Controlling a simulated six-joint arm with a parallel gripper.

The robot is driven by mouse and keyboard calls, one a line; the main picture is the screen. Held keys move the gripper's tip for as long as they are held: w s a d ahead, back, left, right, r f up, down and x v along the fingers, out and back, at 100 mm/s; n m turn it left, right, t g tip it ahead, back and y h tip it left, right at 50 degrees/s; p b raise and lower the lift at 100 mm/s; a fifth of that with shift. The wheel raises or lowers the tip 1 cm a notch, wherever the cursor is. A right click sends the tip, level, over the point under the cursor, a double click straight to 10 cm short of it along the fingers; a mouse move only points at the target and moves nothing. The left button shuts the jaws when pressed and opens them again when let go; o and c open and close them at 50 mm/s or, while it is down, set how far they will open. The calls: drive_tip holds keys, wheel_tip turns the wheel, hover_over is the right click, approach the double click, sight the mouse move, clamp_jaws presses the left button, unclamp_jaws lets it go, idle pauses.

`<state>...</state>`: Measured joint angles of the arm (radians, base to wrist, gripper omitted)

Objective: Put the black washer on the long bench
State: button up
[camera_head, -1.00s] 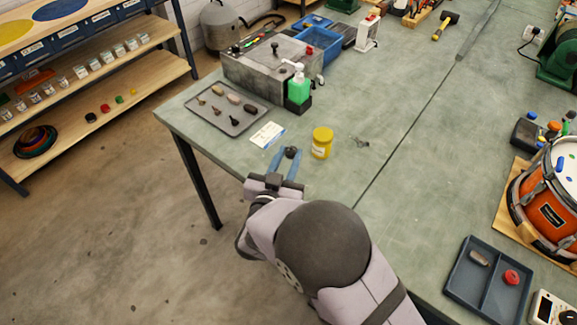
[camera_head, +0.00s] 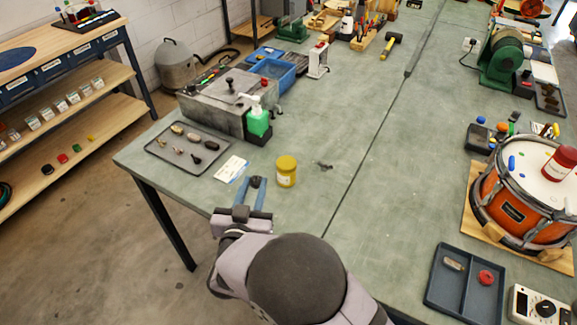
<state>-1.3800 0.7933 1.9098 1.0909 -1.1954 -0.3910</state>
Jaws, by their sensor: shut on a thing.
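My gripper (camera_head: 255,184) has two blue fingers and is shut on a small black piece, the black washer (camera_head: 257,181), at the fingertips. The washer is mostly hidden, and its hole does not show. The gripper is over the near left edge of the long bench (camera_head: 390,185), a wide grey-green top. I cannot tell whether the washer touches the bench. A yellow jar (camera_head: 286,172) stands just right of the fingertips, and a white card (camera_head: 232,169) lies just beyond them.
A small dark metal piece (camera_head: 323,166) lies right of the jar. A drum (camera_head: 515,210) and a divided tray (camera_head: 435,290) are at right. The bench middle is clear.

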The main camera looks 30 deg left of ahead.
drive_tip(key=shift+f, duration=0.15)
drive_tip(key=shift+f+p, duration=0.55)
drive_tip(key=shift+f, duration=2.3)
drive_tip(key=shift+f, duration=0.1)
drive_tip(key=shift+f+p, duration=0.4)
drive_tip(key=shift+f, duration=1.4)
drive_tip(key=shift+f+b, duration=0.3)
drive_tip(key=o, duration=1)
drive_tip(key=shift+r, duration=0.1)
